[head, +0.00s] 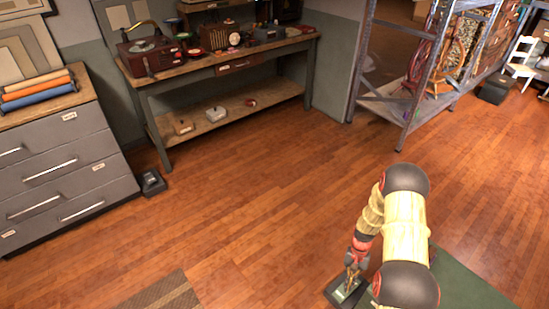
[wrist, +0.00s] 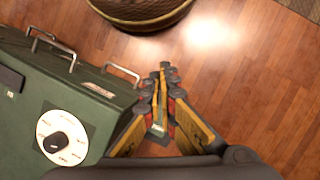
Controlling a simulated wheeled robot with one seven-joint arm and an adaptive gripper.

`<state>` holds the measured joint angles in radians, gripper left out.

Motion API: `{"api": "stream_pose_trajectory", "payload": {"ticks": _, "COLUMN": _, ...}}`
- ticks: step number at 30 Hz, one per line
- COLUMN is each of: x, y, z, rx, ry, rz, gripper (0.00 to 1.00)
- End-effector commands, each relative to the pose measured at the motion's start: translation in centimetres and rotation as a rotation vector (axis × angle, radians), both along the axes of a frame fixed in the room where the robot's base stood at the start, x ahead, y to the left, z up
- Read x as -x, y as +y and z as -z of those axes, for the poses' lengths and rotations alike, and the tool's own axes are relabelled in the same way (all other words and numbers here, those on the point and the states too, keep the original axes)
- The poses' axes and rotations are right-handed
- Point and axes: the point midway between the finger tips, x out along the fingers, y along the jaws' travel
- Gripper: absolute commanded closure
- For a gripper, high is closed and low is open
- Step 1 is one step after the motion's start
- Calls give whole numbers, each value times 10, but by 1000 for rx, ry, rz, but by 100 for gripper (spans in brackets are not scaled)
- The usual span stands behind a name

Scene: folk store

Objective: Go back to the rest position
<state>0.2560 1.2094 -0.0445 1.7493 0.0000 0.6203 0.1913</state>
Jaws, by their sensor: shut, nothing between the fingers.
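My gripper (head: 350,270) points down at the lower right of the head view, at the end of my pale arm with dark joints. In the wrist view my gripper (wrist: 164,70) shows its yellow and grey fingers drawn together at the tips, with nothing held. A small green patch shows between the finger bases there, and I cannot tell what it belongs to.
A green box (wrist: 40,100) with a white dial and metal handles stands close left of my fingers. A round woven basket (wrist: 140,12) lies ahead. A grey drawer cabinet (head: 60,170), workbench (head: 235,68) and metal shelf (head: 385,100) line the walls. The middle floor is clear.

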Motion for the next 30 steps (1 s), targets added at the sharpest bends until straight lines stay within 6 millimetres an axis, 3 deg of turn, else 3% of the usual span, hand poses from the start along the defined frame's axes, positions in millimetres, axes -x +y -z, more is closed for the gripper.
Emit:
{"api": "stream_pose_trajectory", "payload": {"ticks": 1, "x": -5, "y": 2, "z": -27, "rx": -2, "ry": -11, "rz": -17, "gripper": 100}}
{"api": "stream_pose_trajectory", "payload": {"ticks": 3, "x": -6, "y": 5, "z": -59, "rx": -7, "ry": -19, "rz": -41, "gripper": 100}}
{"api": "stream_pose_trajectory", "payload": {"ticks": 15, "x": 4, "y": 27, "z": -226, "rx": -18, "ry": -94, "rz": -161, "gripper": 100}}
{"api": "stream_pose_trajectory", "payload": {"ticks": 24, "x": 33, "y": 47, "z": -333, "rx": -10, "ry": -177, "rz": -236, "gripper": 100}}
{"api": "stream_pose_trajectory", "payload": {"ticks": 30, "x": 60, "y": 61, "z": -393, "rx": 1, "ry": -245, "rz": -281, "gripper": 100}}
